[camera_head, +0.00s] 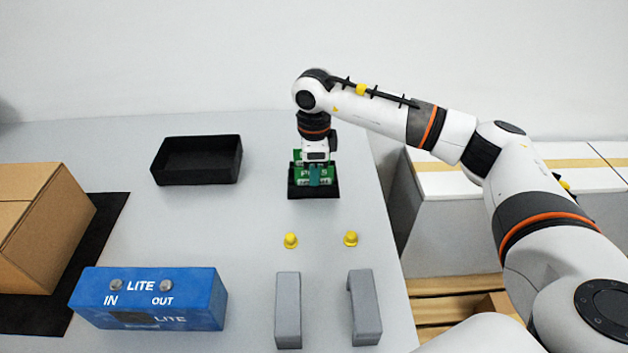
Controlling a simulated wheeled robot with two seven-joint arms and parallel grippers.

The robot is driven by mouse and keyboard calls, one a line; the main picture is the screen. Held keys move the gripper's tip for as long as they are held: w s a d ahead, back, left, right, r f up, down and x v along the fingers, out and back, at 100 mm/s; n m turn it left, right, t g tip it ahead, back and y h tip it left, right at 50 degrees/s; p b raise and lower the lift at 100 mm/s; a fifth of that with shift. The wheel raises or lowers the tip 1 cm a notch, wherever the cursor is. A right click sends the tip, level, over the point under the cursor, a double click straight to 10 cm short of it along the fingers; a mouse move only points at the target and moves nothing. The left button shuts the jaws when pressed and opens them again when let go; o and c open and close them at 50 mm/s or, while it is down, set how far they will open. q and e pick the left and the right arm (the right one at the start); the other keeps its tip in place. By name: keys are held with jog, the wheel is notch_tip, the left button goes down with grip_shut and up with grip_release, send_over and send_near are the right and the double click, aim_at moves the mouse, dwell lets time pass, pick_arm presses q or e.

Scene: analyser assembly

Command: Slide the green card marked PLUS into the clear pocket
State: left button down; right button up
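Green cards (300,173) with white lettering stand upright in a small black holder (313,193) at the back right of the table. The lettering is partly covered and too small to read fully. My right gripper (318,172) points down at the cards, its fingers overlapping the front one. I cannot tell whether the fingers are shut on it. I cannot make out a clear pocket. A blue box (205,300) marked LITE, IN and OUT, with a dark patch on its front, lies at the front left. My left gripper is not in view.
An empty black tray (197,182) stands at the back left. A cardboard box (35,230) sits on a black mat (95,240) at the left. Two yellow knobs (291,241) and two grey blocks (288,310) are at the right front. The table's middle is clear.

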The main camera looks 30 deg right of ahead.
grip_shut()
jog(key=shift+r+p, duration=1.85)
jog(key=shift+r, duration=1.15)
